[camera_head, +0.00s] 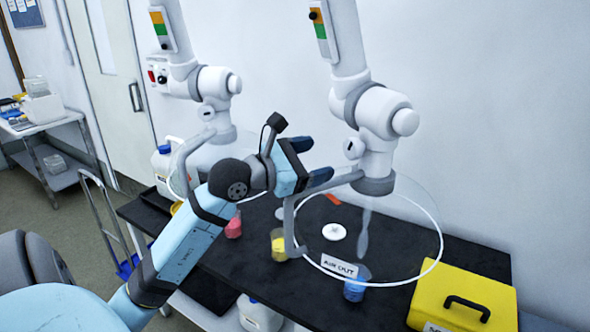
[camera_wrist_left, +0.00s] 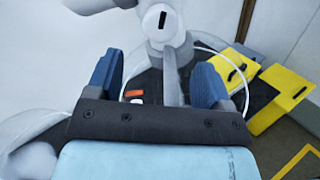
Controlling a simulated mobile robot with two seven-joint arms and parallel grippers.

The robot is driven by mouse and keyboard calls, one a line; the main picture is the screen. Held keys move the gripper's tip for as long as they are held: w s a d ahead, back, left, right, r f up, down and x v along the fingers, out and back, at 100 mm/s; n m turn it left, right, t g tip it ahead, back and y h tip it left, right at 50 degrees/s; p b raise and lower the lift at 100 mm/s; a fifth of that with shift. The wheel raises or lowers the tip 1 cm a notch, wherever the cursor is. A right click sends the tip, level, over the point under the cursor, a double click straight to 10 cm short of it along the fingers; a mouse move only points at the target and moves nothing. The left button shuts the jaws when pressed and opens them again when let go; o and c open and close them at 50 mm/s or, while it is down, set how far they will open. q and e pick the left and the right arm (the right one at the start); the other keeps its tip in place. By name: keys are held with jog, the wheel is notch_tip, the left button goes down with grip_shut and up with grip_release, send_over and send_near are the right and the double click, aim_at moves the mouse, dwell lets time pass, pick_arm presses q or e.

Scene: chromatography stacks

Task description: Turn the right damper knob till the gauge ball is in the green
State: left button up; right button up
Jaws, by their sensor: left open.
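The right damper knob (camera_head: 352,148) is a small white disc with a dark slot on the lower joint of the right extraction arm. It also shows in the left wrist view (camera_wrist_left: 161,20), top centre, beyond the fingertips, its slot near upright. The right gauge (camera_head: 321,30) is a strip with orange above green; its dark ball (camera_head: 314,15) sits in the orange, above the green. My left gripper (camera_head: 312,160) is open, its blue fingers pointing toward the knob from the left, apart from it. In the wrist view, a grey bar shows between the fingers (camera_wrist_left: 157,82). My right gripper is not in view.
A grey handle (camera_head: 290,222) and a clear round hood (camera_head: 440,235) hang below the right arm. The left extraction arm (camera_head: 212,82) stands behind. Beakers, an "AIR OUT" sign (camera_head: 340,265) and a yellow case (camera_head: 465,300) are on the black bench (camera_head: 480,257).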

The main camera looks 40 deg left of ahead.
pick_arm(q)
jog(key=shift+b+v, duration=0.35)
jog(key=shift+v, duration=1.85)
